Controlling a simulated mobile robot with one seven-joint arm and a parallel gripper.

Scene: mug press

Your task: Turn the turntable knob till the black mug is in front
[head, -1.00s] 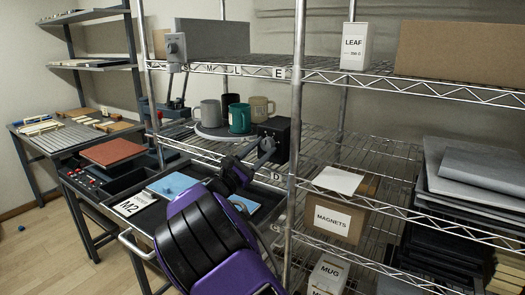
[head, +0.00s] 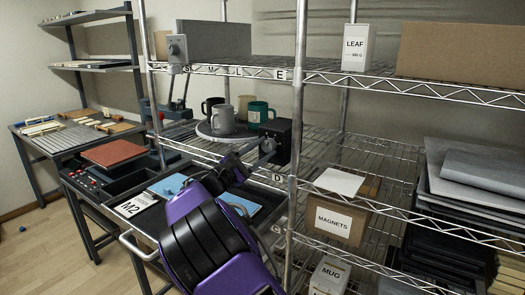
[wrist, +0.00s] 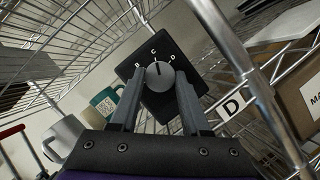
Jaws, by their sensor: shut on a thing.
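The black mug (head: 209,104) stands at the left-back of the round turntable (head: 203,130). The grey mug (head: 222,120) is at the front, the teal mug (head: 263,109) at the right, and the beige mug (head: 244,103) at the back, partly hidden. The turntable knob (wrist: 159,75) is a round grey dial on a black box (head: 283,138), with its mark pointing up near the letter C. My gripper (wrist: 161,88) is shut on the knob, one finger on each side. The wrist view also shows the teal mug (wrist: 105,100) and the grey mug (wrist: 63,135); the black mug is not visible there.
A shelf post (head: 297,110) stands just right of the knob box. The wire shelf above (head: 340,75) holds a LEAF box (head: 354,47). A MAGNETS box (head: 340,218) is at lower right. The wire shelf right of the post is largely clear.

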